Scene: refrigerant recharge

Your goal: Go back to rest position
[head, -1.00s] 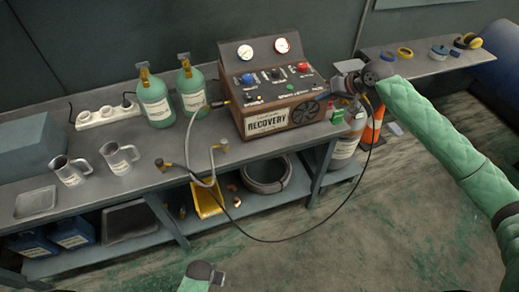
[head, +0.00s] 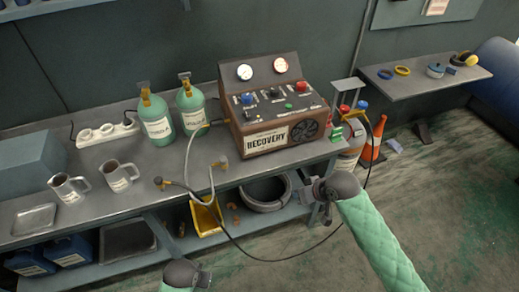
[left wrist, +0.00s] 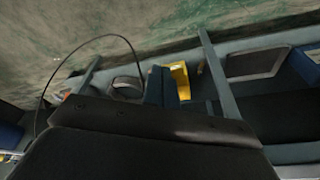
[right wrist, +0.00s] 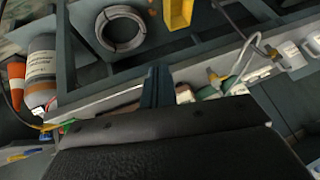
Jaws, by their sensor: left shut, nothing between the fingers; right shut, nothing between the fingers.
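My right gripper (head: 314,191) is in front of the bench's front edge in the head view, right of the grey coil, shut and empty. Its closed fingers also show in the right wrist view (right wrist: 156,88). My left gripper (head: 205,279) is low at the bottom edge of the head view, in front of the bench. It is shut and empty, and its fingers show in the left wrist view (left wrist: 160,86). The recovery machine (head: 271,105) stands on the bench with two gauges on top. A grey hose (head: 186,150) runs from its left side to fittings near the bench edge.
The bench (head: 138,204) holds two green cylinders, metal mugs and a power strip. Below are a yellow bin (head: 206,216) and a coil (head: 266,194). A tank (head: 349,150) and orange cone (head: 373,144) stand right. A black hose (head: 292,260) loops before the bench.

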